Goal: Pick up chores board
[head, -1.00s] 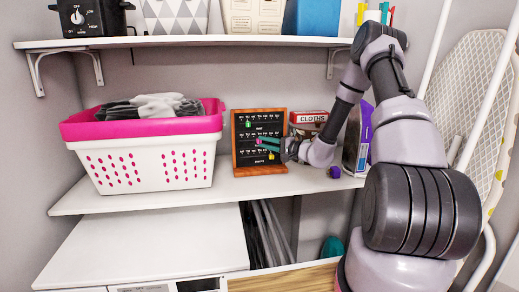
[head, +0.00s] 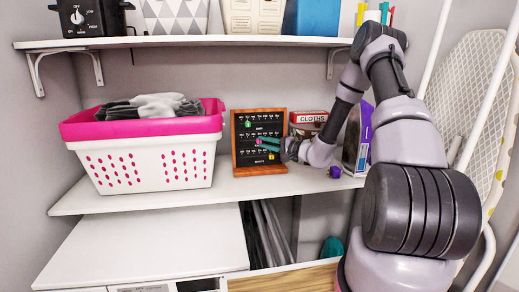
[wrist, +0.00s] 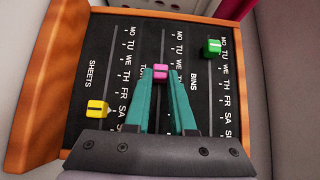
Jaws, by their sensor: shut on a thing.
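The chores board (head: 240,160) stands upright on the middle shelf, a black panel in an orange-brown wooden frame. It fills much of the wrist view (wrist: 38,95), with day letters, the words SHEETS and BINS, and a yellow slider (wrist: 97,108), a pink slider (wrist: 161,71) and a green slider (wrist: 212,48). My gripper (head: 262,142) reaches to the board's face from the right. In the wrist view, its teal fingers (wrist: 161,80) converge and are shut on the pink slider in the middle row. The fingertips partly hide the slider and the panel below it.
A white and pink laundry basket (head: 150,160) stands close left of the board. A red and white CLOTHS box (head: 308,118), a purple box (head: 358,135) and a small purple object (head: 334,172) are at the right. An upper shelf (head: 190,41) runs above.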

